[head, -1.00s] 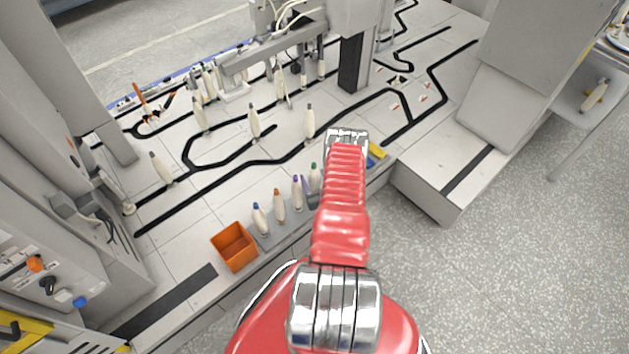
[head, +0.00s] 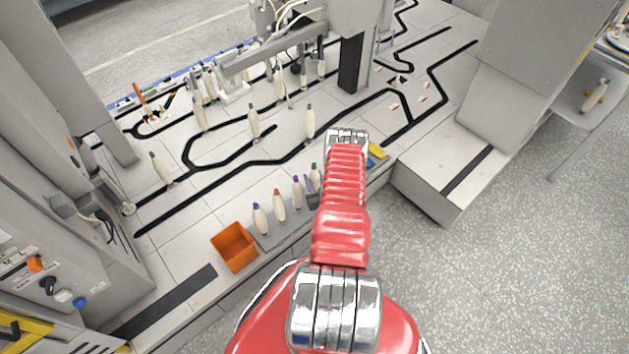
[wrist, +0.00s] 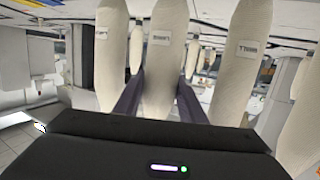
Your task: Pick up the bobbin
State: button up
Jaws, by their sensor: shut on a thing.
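Several cream bobbins stand upright in a row on a grey tray (head: 270,239) near the bench's front edge. Their tips are blue (head: 257,206), orange (head: 277,192), purple (head: 295,179) and green (head: 314,166). In the wrist view my gripper (wrist: 158,84) has its two dark fingers on either side of the middle bobbin (wrist: 162,55), shut on it. By its place in the row, this appears to be the purple-tipped bobbin. Neighbouring bobbins (wrist: 111,50) and (wrist: 240,60) stand close on both sides. In the head view my arm hides most of the gripper.
An orange bin (head: 234,247) stands left of the tray. More bobbins (head: 254,121) stand along the black track behind. A yellow and blue item (head: 377,153) lies right of my arm.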

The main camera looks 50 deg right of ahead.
notch_tip(320, 180, up, 18)
dwell(1.1)
dwell(0.8)
